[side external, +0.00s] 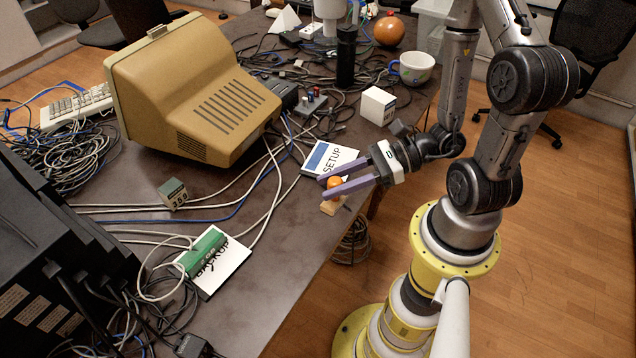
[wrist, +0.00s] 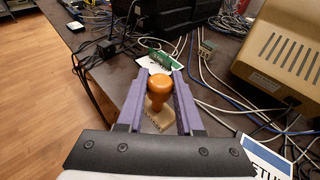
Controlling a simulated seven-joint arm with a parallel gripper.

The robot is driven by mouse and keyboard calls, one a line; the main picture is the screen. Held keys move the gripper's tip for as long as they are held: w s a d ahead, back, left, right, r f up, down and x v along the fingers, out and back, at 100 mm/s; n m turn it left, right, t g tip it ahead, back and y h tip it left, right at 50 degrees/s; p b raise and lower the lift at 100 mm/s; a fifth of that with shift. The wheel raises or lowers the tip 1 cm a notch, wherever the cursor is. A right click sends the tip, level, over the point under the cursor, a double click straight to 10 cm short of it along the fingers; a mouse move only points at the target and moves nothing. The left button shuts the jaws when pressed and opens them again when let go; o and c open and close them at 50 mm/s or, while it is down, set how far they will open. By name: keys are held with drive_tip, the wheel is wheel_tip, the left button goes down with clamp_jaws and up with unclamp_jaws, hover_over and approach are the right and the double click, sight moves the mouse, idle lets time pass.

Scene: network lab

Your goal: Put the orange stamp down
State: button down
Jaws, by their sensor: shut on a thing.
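The orange stamp (side external: 334,183) has a round orange knob and a pale wooden base. It is upright between the purple fingers of my gripper (side external: 323,186), near the table's edge. I cannot tell whether its base touches the table. In the wrist view the stamp (wrist: 159,85) sits between both fingers of my gripper (wrist: 159,75), which is shut on it. Its base shows below the knob.
A SETUP card (side external: 333,159) lies just behind my gripper. A BACKUP card (side external: 225,270) with a green block (side external: 203,251) on it lies at the front left. A small grey-green block (side external: 173,193), loose cables and a beige monitor (side external: 190,90) stand farther left.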

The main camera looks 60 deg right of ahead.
drive_tip(key=shift+s+r, duration=0.2)
drive_tip(key=shift+s, duration=0.3)
